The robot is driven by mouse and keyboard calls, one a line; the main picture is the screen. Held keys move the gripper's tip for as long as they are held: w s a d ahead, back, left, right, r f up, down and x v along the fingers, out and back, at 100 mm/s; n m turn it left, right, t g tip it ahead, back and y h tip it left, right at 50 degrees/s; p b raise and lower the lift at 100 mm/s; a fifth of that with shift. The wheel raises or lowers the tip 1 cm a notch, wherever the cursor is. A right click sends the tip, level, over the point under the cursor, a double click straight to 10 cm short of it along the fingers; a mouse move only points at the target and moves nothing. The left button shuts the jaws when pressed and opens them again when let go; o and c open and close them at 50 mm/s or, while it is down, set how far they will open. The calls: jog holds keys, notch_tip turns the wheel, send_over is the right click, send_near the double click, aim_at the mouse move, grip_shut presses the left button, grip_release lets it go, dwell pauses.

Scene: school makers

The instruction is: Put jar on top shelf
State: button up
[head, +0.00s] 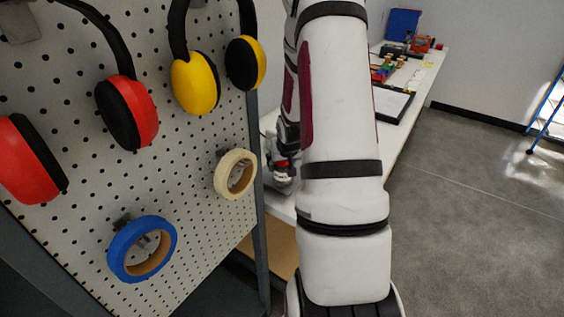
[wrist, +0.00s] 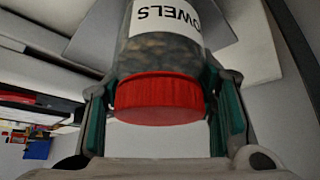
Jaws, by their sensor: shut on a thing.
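The jar (wrist: 158,55) is clear, filled with brownish pieces, and has a red lid (wrist: 160,98) and a white label whose visible letters read "OWELS". In the wrist view its lid end faces the camera. My gripper (wrist: 160,85) is shut on the jar, with a finger on each side near the lid. In the head view my arm covers most of the area around the gripper, and only a small red part (head: 281,163) shows beside it. I cannot make out the top shelf for certain in either view.
A pegboard (head: 60,150) with ear defenders, a blue tape roll (head: 142,248) and a cream tape roll (head: 235,174) stands close on the left. A long white table (head: 420,85) with trays and small items runs behind my arm. The floor on the right is open.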

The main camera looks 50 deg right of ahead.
jog(key=o, duration=1.1)
jog(key=shift+f, duration=0.2)
jog(key=o, duration=0.4)
jog(key=shift+r, duration=0.1)
